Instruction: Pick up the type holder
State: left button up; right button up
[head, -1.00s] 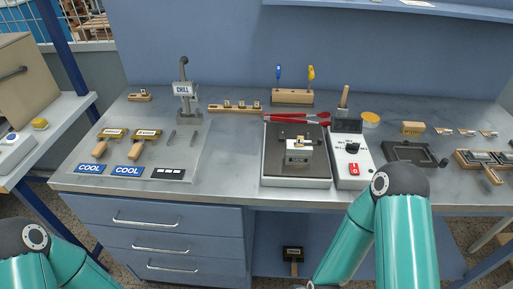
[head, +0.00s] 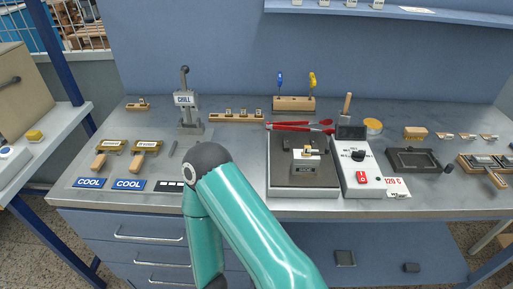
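Two brass-headed holders with wooden handles, one on the left (head: 108,148) and one on the right (head: 146,148), lie on the left of the bench above blue COOL labels. A similar wooden-handled piece (head: 489,166) is at the far right edge of the bench. I cannot tell which one is the type holder. One teal arm of mine crosses the lower middle and hides the front of the bench there. Neither gripper shows in the head view.
A hot plate (head: 290,185) carries a small pale block (head: 305,163). Dark blocks (head: 345,258) lie below the bench.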

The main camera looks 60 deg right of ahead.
aim_at(300, 165)
jog(key=z, duration=0.4)
jog(key=i, duration=0.1)
jog(key=u, duration=0.85)
jog(key=k, duration=0.5)
jog(key=z, duration=1.35)
jog(key=k, duration=0.95)
jog(key=z, duration=0.15)
jog(key=i, duration=0.8)
